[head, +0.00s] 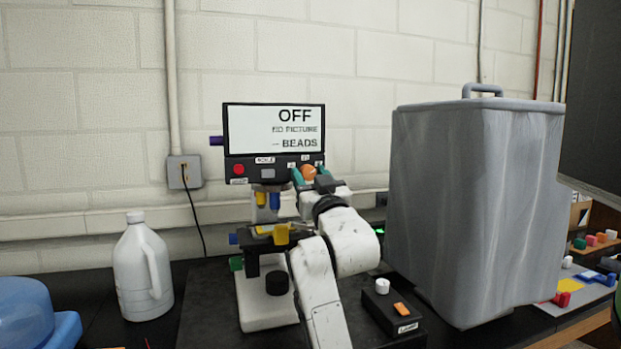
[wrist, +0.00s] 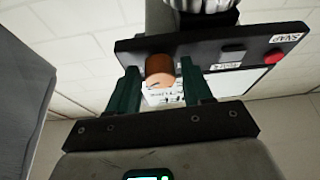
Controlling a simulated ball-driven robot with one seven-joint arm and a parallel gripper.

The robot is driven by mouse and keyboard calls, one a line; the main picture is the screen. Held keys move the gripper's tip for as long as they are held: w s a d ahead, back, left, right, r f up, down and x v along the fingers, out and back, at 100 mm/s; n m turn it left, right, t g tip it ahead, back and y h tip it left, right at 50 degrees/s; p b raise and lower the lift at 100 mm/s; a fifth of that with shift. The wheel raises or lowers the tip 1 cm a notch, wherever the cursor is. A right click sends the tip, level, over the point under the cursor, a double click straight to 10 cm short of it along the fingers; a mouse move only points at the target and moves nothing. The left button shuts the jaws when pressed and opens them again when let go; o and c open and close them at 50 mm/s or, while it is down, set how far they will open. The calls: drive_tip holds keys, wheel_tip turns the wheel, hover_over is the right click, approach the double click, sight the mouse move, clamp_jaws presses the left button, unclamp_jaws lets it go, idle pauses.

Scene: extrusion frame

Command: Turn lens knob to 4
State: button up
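An orange-brown round knob (head: 308,172) sits at the lower right of the control panel under the screen. Small white labels sit near it, too small to read. In the wrist view the knob (wrist: 160,68) stands between the green fingers of my gripper (wrist: 160,74), with a gap on each side. My gripper (head: 309,176) is open around the knob in the head view. The screen (head: 275,129) reads "OFF", a blurred line and "BEADS". Whether this knob is the lens knob, and its setting, I cannot tell.
A red button (head: 239,169) and a grey button (head: 267,173) share the panel. A microscope stand (head: 265,300) is below. A large grey covered bin (head: 478,200) stands close on the right. A white jug (head: 142,268) stands left, and a lamp box (head: 392,308) sits in front.

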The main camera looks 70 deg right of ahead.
drive_tip(key=c, duration=0.8)
